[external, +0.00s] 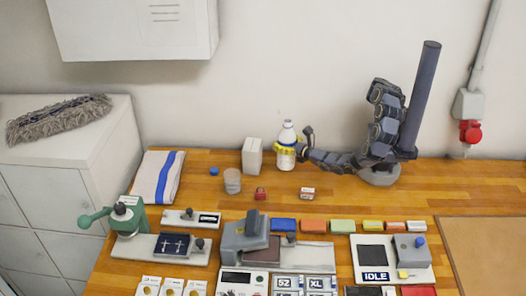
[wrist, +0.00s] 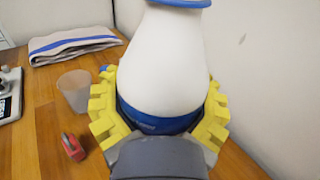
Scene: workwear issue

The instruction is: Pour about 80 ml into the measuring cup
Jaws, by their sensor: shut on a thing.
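A white bottle (external: 286,156) with a blue band and a yellow-looking part around its middle stands upright at the back of the wooden table. My gripper (external: 296,152) is shut on it. In the wrist view the yellow fingers (wrist: 160,128) close around the lower body of the white bottle (wrist: 178,60), over its blue band. The clear measuring cup (external: 232,181) stands on the table to the left of the bottle and apart from it. The cup also shows in the wrist view (wrist: 75,90). I cannot tell whether the bottle touches the table.
A white box (external: 252,157) stands between cup and bottle, further back. A red padlock-like item (external: 261,194) lies near the cup. A folded striped towel (external: 158,177) lies at the left. Devices and coloured blocks fill the front.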

